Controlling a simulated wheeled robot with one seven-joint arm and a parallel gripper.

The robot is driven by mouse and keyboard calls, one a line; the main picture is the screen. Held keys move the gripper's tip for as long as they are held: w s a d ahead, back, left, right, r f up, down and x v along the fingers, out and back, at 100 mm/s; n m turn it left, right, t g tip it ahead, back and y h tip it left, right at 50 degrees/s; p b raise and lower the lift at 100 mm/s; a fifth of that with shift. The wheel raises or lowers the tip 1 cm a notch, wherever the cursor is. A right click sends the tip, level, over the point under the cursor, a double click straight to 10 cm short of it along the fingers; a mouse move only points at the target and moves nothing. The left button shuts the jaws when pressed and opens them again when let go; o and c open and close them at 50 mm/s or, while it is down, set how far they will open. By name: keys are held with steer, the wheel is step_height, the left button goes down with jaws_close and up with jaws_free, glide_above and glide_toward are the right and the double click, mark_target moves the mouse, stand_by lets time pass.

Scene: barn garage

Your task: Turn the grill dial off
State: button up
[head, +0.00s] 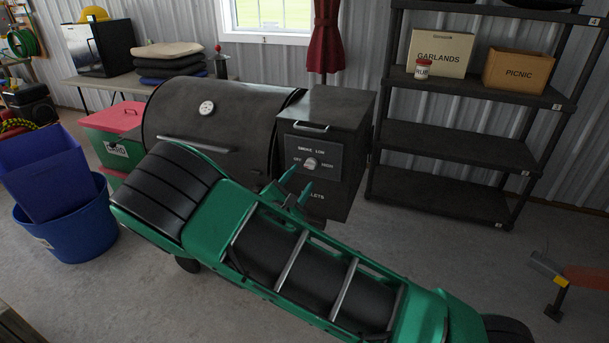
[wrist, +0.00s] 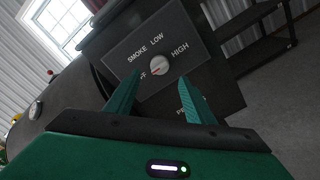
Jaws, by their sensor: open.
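The grill dial (head: 310,163) is a small round pale knob on the dark control panel (head: 327,150) of the pellet grill's box. In the wrist view the dial (wrist: 159,65) sits between and just beyond my fingertips. SMOKE, LOW and HIGH are readable around it; the OFF label is partly covered by my left finger. A small reddish mark shows on the dial's lower left, on the side of the OFF label; its exact setting is hard to tell. My gripper (head: 298,184) is open and empty in front of the panel, its green fingers (wrist: 160,79) straddling the dial's line, apparently not touching it.
The grill's black barrel (head: 215,120) is left of the box. A black shelf unit (head: 450,92) stands to the right. Blue tubs (head: 75,228) and a green box with a red lid (head: 115,120) are at left.

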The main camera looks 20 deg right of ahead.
steer(key=shift+v, duration=2.15)
